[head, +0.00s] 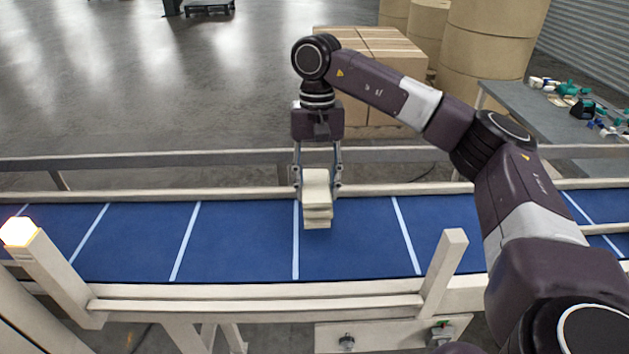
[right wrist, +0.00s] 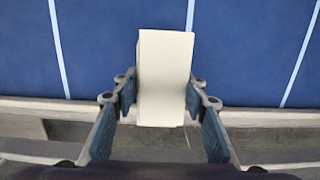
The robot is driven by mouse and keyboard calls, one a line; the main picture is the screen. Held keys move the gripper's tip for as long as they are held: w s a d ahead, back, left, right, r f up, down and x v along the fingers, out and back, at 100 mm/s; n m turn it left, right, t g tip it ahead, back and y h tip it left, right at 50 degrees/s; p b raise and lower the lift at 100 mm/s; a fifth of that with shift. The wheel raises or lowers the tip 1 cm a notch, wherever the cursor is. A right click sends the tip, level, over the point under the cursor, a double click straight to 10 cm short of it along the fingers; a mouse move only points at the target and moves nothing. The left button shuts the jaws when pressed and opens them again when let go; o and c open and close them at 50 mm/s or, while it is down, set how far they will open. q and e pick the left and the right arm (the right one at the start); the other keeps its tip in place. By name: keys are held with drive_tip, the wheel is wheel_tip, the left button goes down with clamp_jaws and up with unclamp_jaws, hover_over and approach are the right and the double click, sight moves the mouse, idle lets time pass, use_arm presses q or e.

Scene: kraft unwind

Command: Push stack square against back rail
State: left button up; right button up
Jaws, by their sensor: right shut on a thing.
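A stack of cream-coloured flat pieces (head: 317,205) stands on the blue conveyor belt (head: 245,240), close to the back rail (head: 225,193). Its layers are slightly uneven at the front. My right gripper (head: 318,190) comes down from above and is shut on the stack, one finger on each side. In the right wrist view the stack (right wrist: 165,75) shows from above between the two blue-padded fingers (right wrist: 160,95), its end overlapping the rail (right wrist: 60,108). Whether the stack touches the rail is hidden. My left gripper is not in view.
A front rail (head: 250,303) with an upright post (head: 443,272) and a lit lamp post (head: 20,232) borders the belt. Behind stand cardboard boxes (head: 375,85), large paper rolls (head: 490,45) and a grey table (head: 535,110) with small items. The belt left of the stack is clear.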

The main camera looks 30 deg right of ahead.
drive_tip(key=shift+f, duration=0.45)
drive_tip(key=shift+f+b, duration=0.3)
drive_tip(key=shift+b, duration=0.1)
drive_tip(key=shift+a+f+b, duration=0.15)
drive_tip(key=shift+f+b, duration=0.5)
drive_tip(key=shift+f, duration=0.6)
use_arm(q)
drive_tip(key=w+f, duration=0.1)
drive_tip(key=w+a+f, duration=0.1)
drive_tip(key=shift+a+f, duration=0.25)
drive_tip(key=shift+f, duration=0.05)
use_arm(e)
drive_tip(key=shift+w, duration=0.1)
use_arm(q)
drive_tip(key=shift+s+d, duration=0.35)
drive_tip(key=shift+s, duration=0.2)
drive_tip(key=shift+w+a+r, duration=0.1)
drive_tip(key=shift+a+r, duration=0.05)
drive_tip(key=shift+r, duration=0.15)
use_arm(e)
drive_tip(key=shift+w+d, duration=0.55)
drive_tip(key=shift+w, duration=0.3)
